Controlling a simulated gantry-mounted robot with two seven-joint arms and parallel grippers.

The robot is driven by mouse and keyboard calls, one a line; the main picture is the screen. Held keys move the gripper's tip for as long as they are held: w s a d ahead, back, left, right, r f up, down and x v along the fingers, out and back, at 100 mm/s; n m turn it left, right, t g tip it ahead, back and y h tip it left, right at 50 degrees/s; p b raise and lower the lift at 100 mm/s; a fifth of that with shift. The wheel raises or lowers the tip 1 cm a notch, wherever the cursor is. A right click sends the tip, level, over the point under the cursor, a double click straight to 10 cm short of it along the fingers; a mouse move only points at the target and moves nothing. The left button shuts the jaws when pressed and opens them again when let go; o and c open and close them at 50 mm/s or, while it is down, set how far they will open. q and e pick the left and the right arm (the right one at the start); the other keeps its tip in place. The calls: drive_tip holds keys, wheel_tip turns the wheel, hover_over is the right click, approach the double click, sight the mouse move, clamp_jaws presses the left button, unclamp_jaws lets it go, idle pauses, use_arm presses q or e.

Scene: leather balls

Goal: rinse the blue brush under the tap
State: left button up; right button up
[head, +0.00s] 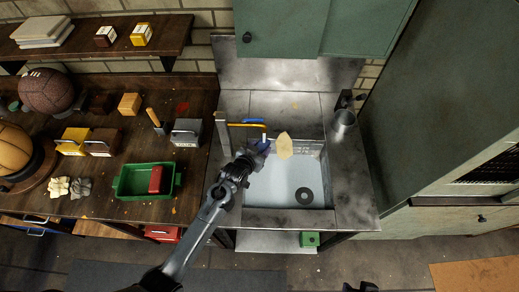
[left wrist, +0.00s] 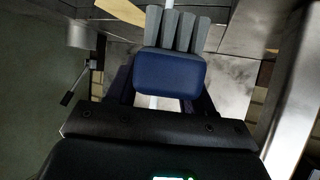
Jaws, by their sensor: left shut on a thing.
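My left gripper (head: 262,148) reaches over the sink (head: 283,187) and is shut on the blue brush. In the left wrist view the brush (left wrist: 170,73) shows as a blue block between the fingers, with grey bristles pointing up in the picture. In the head view the brush is mostly hidden by the gripper. The brass-coloured tap (head: 245,125) has a blue lever (head: 253,120) above it. A pale streak, seemingly running water (head: 264,138), shows below the spout, close to the gripper. In the left wrist view a white streak passes behind the brush; contact is unclear.
A tan oval piece (head: 284,146) is beside my left gripper over the sink. A metal cup (head: 343,123) stands right of the basin. A green tray (head: 130,190) with a red block is on the left bench. A dark shape at the bottom edge may be my right arm.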

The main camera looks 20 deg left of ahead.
use_arm(q)
drive_tip(key=shift+s+d+r+p, duration=0.15)
drive_tip(key=shift+s+d+p, duration=0.1)
drive_tip(key=shift+s+p, duration=0.55)
drive_tip(key=shift+s+d+p, duration=0.3)
drive_tip(key=shift+s+p, duration=0.4)
drive_tip(key=shift+s, duration=0.3)
drive_tip(key=shift+s+d+p, duration=0.25)
drive_tip(key=shift+s+p, duration=0.45)
drive_tip(key=shift+s, duration=0.25)
drive_tip(key=shift+s+d+p, duration=0.2)
drive_tip(key=shift+s+p, duration=0.1)
drive_tip(key=shift+s, duration=0.25)
drive_tip(key=shift+s+d+p, duration=0.15)
drive_tip(key=shift+s+p, duration=0.15)
drive_tip(key=shift+s, duration=0.25)
drive_tip(key=s+d+r+p, duration=0.1)
drive_tip(key=s+r+p, duration=0.2)
drive_tip(key=s+p, duration=0.2)
drive_tip(key=shift+d+r+p, duration=0.2)
drive_tip(key=shift+r+p, duration=0.15)
drive_tip(key=shift+p, duration=0.6)
